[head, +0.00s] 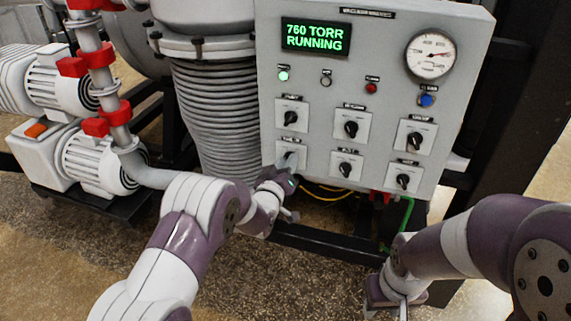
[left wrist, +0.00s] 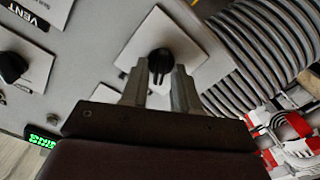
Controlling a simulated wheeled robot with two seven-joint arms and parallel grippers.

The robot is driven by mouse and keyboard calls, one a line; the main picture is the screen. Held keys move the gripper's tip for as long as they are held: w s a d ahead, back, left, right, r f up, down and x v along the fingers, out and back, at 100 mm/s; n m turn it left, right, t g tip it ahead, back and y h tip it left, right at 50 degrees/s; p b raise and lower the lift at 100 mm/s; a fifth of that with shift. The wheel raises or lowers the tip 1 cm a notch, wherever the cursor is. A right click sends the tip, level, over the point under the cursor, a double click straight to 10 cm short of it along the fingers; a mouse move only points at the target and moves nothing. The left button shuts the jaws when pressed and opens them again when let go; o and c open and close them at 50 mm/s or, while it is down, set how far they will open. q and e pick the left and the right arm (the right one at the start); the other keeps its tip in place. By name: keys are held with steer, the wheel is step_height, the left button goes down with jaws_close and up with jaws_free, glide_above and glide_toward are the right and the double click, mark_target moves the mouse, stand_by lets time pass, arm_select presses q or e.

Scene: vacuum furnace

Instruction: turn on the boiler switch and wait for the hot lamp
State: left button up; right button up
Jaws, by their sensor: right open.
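The grey control panel (head: 390,65) carries several black rotary switches on white plates; their small labels are mostly unreadable. My left gripper (head: 287,172) is at the lower-left switch plate and hides its knob in the head view. In the left wrist view, that switch's black knob (left wrist: 160,63) shows between the two fingertips, with one finger on each side and a visible gap. The fingers look open around it. A green lamp (head: 283,75) looks lit; a pale lamp (head: 326,80) and a red lamp (head: 371,88) look unlit. My right gripper (head: 402,305) is open and empty, low on the right.
The display (head: 316,37) reads "760 TORR RUNNING". A dial gauge (head: 430,54) and blue button (head: 427,100) are at the panel's right. A ribbed column (head: 215,110) stands close left of the panel; white pumps (head: 95,160) and red-clamped pipes are further left.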

arm_select(q)
jaws_close()
steer(key=shift+f, duration=0.1)
steer(key=shift+s+d+m+b, duration=0.1)
steer(key=shift+d+m+b, duration=0.05)
steer(key=shift+m+b, duration=5.55)
steer(key=shift+m, duration=0.4)
steer(key=shift+o, duration=1.5)
jaws_free()
